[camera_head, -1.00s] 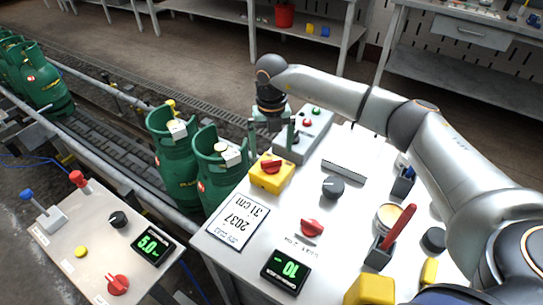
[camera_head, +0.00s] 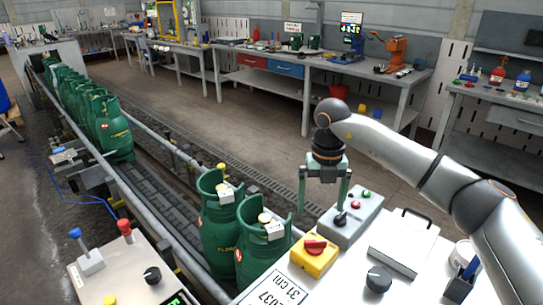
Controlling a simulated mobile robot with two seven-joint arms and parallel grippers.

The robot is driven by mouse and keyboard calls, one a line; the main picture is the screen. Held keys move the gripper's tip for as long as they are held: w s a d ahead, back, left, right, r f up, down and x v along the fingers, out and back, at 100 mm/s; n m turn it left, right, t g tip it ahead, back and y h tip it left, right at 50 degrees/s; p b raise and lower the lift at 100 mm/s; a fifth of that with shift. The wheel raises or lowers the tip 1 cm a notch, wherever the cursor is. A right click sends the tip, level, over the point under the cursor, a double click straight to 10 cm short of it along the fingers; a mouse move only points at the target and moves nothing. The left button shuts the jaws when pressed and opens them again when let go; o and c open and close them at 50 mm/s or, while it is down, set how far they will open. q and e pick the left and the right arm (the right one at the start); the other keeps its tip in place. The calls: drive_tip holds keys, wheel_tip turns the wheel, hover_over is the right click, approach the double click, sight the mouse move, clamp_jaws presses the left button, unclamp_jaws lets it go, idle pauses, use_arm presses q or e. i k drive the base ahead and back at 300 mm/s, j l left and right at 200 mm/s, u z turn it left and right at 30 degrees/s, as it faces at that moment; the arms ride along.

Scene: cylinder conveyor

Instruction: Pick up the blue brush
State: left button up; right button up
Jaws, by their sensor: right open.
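A dark holder (camera_head: 458,289) stands at the bottom right of the white panel. A blue handle-like piece (camera_head: 471,267) sticks up from it; it may be the blue brush, but it is too small and cut off to be sure. My right gripper (camera_head: 322,205) points down at the back left corner of the grey button box, well to the left of the holder. Its two green fingers are apart with nothing between them. My left gripper is not in view.
The grey button box (camera_head: 352,218), a yellow box with a red switch (camera_head: 315,256) and a black knob (camera_head: 379,279) crowd the panel. Green gas cylinders (camera_head: 216,222) stand on the conveyor at the left. Workbenches (camera_head: 270,82) line the back.

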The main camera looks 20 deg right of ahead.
sight(474, 264)
drive_tip(key=k, duration=1)
